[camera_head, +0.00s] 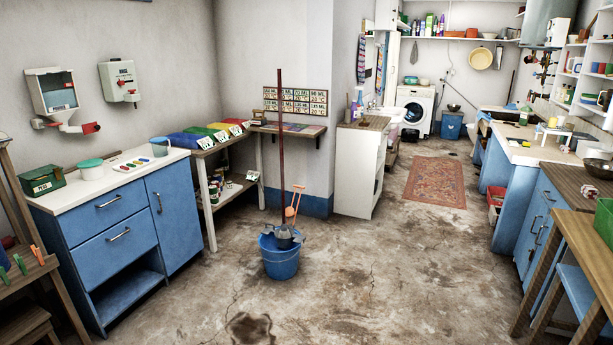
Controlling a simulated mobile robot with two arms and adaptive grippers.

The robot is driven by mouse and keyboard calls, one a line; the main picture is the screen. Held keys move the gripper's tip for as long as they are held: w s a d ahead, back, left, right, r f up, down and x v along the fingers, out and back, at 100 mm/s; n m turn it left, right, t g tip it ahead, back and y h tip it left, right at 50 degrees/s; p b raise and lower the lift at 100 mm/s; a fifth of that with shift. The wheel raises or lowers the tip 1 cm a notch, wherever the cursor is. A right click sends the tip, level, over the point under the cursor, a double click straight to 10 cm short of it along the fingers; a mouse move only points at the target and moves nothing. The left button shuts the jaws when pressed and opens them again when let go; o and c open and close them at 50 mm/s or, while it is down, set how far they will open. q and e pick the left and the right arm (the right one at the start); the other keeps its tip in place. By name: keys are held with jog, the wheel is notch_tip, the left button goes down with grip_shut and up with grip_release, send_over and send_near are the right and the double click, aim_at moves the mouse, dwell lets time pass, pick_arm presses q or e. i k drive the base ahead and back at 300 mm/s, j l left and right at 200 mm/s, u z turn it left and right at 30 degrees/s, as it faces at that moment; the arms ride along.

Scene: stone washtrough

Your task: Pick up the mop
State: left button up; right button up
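The mop (281,150) stands upright with its head down in a blue bucket (280,263) on the floor, a little left of the middle of the head view. Its long handle is dark reddish brown and reaches up in front of the wall. The grey mop head shows at the bucket's rim; its lower part is hidden inside. An orange handle-like piece (294,202) rises beside the mop from the bucket. Neither of my grippers shows in the head view.
A blue cabinet with a white top (123,181) stands left; a low shelf table (205,149) is behind the bucket. A white cabinet (357,172) stands right of it. A dark stain (250,330) marks the open floor in front. Counters line the right side.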

aim_at(285, 232)
jog(key=i, duration=1.9)
jog(key=j+u, duration=0.05)
jog(key=j, duration=0.05)
